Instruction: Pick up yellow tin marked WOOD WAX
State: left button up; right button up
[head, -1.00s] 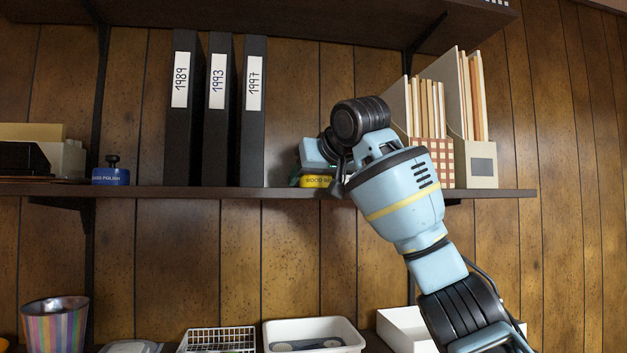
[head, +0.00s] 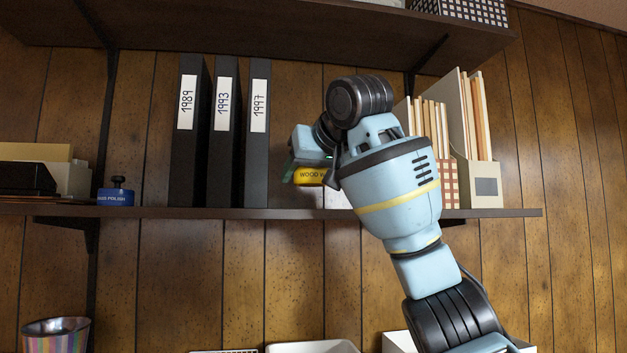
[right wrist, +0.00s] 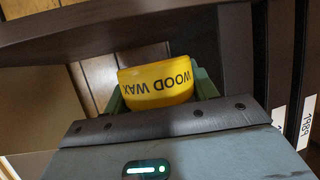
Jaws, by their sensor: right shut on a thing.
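The yellow tin marked WOOD WAX (head: 309,176) is above the middle shelf, with a gap between it and the shelf board. My right gripper (head: 308,164) is shut on it, and my arm hides the tin's right part in the head view. In the right wrist view the tin (right wrist: 157,84) sits between the two greenish fingers, its lettering upside down in the picture. My left gripper is not in view.
An upper shelf (head: 270,38) hangs overhead. White trays stand below.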

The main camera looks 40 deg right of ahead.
jog(key=s+a+r, duration=0.1)
jog(key=s+a, duration=0.4)
jog(key=a, duration=0.2)
jog(key=shift+s+a, duration=0.3)
